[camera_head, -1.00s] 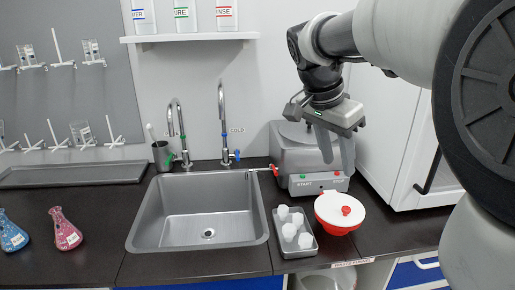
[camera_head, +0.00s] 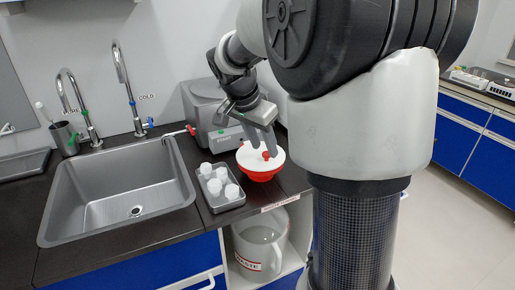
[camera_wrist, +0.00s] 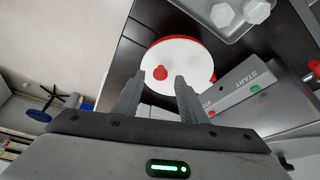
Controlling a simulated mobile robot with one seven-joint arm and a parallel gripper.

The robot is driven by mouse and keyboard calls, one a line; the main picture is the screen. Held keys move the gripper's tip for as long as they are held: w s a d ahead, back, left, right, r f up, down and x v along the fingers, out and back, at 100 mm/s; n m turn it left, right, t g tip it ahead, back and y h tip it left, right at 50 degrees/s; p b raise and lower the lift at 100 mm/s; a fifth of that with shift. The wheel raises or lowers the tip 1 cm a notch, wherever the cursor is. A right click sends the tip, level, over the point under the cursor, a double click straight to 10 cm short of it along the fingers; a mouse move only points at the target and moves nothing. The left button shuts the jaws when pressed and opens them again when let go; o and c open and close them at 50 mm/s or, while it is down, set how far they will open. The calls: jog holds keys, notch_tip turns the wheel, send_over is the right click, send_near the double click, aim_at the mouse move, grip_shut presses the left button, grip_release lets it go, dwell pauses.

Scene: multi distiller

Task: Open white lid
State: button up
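The white lid (camera_head: 254,163) is a round disc with a red knob (camera_head: 266,155) near its middle. It sits on a red bowl (camera_head: 262,176) on the dark counter, right of the small tray. In the wrist view the lid (camera_wrist: 190,57) lies just beyond my fingers, and the red knob (camera_wrist: 160,73) appears between the fingertips. My gripper (camera_head: 263,146) is above the lid with its fingers apart, one on each side of the knob. In the wrist view my gripper (camera_wrist: 162,82) is open. I cannot tell the exact height of the fingertips over the knob.
A grey tray (camera_head: 213,205) with several white caps stands left of the bowl. A grey distiller (camera_head: 205,110) with a START panel stands behind. The steel sink (camera_head: 120,190) is at left. A waste jug (camera_head: 260,245) sits on a shelf below the counter edge.

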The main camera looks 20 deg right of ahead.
jog(key=shift+x, duration=0.85)
jog(key=shift+c, duration=0.4)
